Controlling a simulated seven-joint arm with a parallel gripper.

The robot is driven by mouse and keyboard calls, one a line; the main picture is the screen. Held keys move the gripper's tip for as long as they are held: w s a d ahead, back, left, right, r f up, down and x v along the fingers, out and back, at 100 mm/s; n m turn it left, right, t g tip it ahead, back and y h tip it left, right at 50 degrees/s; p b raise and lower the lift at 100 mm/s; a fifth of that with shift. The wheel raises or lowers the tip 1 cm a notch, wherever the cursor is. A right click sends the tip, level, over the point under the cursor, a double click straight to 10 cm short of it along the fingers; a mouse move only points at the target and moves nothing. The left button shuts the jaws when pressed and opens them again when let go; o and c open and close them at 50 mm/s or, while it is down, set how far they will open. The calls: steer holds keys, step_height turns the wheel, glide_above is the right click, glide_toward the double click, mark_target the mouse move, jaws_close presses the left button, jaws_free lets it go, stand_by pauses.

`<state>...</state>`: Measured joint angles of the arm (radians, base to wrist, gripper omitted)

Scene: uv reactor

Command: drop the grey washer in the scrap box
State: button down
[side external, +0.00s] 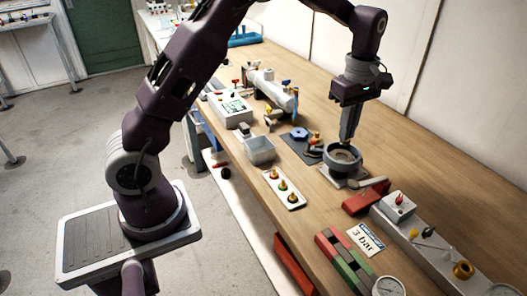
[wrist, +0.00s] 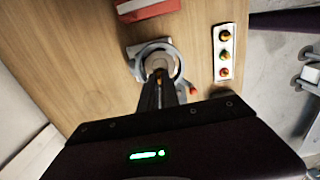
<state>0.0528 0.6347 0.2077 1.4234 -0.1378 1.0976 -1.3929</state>
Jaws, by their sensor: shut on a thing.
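My gripper (side external: 346,142) points straight down, its tips at the round grey housing (side external: 330,158) on the bench. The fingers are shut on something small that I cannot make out. In the wrist view the tips (wrist: 159,76) are over the housing's opening, with a hint of brass colour there. I cannot pick out the grey washer in either view, nor tell whether it is what the fingers hold. An open light-grey box (side external: 260,150), which looks like the scrap box, stands left of the housing, near the bench's front edge.
A white strip with several coloured fittings (side external: 283,188) lies in front of the housing. A dark plate with a blue ring (side external: 299,133) is beside it. A red block (side external: 362,199) and a white valve panel (side external: 420,232) lie to the right. Bare wood (side external: 430,160) is behind.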

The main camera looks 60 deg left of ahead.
stand_by(0.5)
step_height(320, 180, up, 5)
steer(key=shift+f, duration=0.15)
steer(key=s+a, duration=1.4)
steer(key=shift+s+a+f, duration=0.1)
steer(key=shift+s+f, duration=0.05)
steer(key=shift+f, duration=1.65)
steer(key=shift+s+a+f, duration=0.15)
steer(key=shift+s+f, duration=0.05)
steer(key=shift+f, duration=1.65)
steer(key=shift+s+a+f, duration=0.1)
steer(key=shift+s+f, duration=0.05)
steer(key=shift+f, duration=1.65)
steer(key=c, duration=1.5)
jaws_free()
